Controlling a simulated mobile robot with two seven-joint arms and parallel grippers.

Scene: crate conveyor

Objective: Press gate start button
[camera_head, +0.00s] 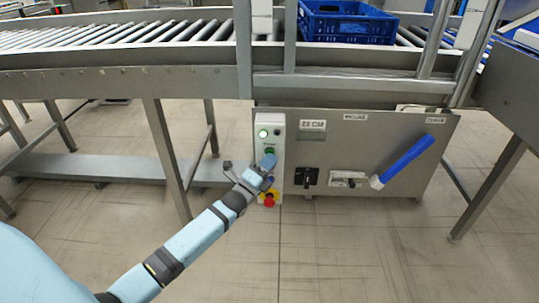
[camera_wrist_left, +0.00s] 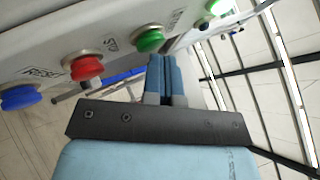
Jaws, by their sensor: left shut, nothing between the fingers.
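A pale control box (camera_head: 277,127) is fixed upright to the grey panel below the conveyor. It carries a green button (camera_head: 270,151), which also shows in the left wrist view (camera_wrist_left: 149,39). The wrist view also shows a red button (camera_wrist_left: 86,67), a blue button (camera_wrist_left: 20,97) and a lit green lamp (camera_wrist_left: 218,7). My left gripper (camera_head: 268,163) is shut and empty in front of the box. In the wrist view its blue fingertips (camera_wrist_left: 162,60) are right at the green button; I cannot tell whether they touch it. My right gripper is out of view.
A red emergency stop (camera_head: 268,200) sits low on the box, below my gripper. Black and grey switches (camera_head: 306,177) and a blue-handled lever (camera_head: 405,160) are on the panel to the right. A blue crate (camera_head: 347,24) stands on the roller conveyor (camera_head: 130,35) above.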

